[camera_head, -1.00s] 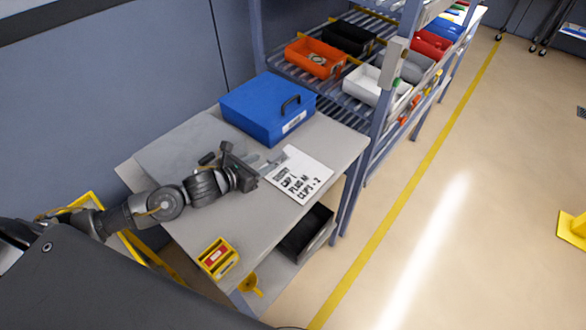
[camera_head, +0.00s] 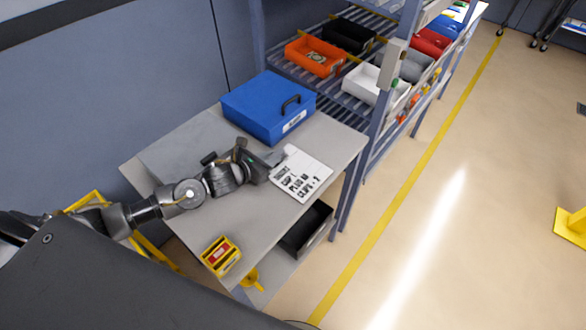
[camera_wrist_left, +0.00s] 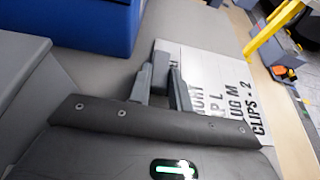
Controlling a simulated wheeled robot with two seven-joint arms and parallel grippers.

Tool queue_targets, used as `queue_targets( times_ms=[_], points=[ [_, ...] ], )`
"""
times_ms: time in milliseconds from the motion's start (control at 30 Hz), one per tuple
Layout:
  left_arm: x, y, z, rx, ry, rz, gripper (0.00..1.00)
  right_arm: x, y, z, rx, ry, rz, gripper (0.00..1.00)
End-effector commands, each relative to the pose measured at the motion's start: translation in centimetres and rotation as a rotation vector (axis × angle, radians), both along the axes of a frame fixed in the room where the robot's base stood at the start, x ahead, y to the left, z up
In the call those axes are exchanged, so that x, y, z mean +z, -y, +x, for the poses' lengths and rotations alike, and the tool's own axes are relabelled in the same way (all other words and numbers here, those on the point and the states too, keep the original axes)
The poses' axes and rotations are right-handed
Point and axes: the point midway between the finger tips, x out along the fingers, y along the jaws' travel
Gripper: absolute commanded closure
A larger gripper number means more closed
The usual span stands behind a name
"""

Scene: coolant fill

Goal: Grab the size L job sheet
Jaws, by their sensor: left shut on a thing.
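The job sheet (camera_head: 306,176) is a white card with black stencilled lettering, lying on the grey bench top beside the blue case. In the left wrist view the sheet (camera_wrist_left: 232,112) shows part of its text, including an "L" line, "LUG M" and "CLIPS - 2". My left gripper (camera_head: 279,156) is at the sheet's upper left edge, shut on that edge. My right gripper is not in view.
A blue case (camera_head: 268,106) with a black handle stands behind the sheet on the bench (camera_head: 212,211). A yellow box (camera_head: 221,257) sits at the near edge. A rack with orange (camera_head: 315,56), black, white and other bins stands at the right back.

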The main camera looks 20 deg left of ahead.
Motion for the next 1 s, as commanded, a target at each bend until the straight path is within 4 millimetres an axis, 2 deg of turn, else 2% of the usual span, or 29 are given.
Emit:
queue_targets(
  times_ms=[367,467,600,667,900,1000],
  points=[
    [0.5,0.0,0.1,0.000,0.002,-0.001,1.00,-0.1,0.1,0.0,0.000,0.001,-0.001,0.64],
    [1.3,0.0,0.1,0.000,0.003,-0.001,1.00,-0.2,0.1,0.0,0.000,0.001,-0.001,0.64],
    [3.4,0.0,0.0,-0.001,0.005,0.001,1.00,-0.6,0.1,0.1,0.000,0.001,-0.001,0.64],
    [4.2,1.1,-0.5,-0.005,0.005,-0.003,1.00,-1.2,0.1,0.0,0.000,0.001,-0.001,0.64],
    [9.2,4.6,-2.4,-0.004,0.009,-0.002,1.00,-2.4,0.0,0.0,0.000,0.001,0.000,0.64],
    [9.9,6.7,-3.5,-0.004,0.006,-0.006,1.00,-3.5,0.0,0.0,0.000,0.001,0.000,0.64]
  ],
)
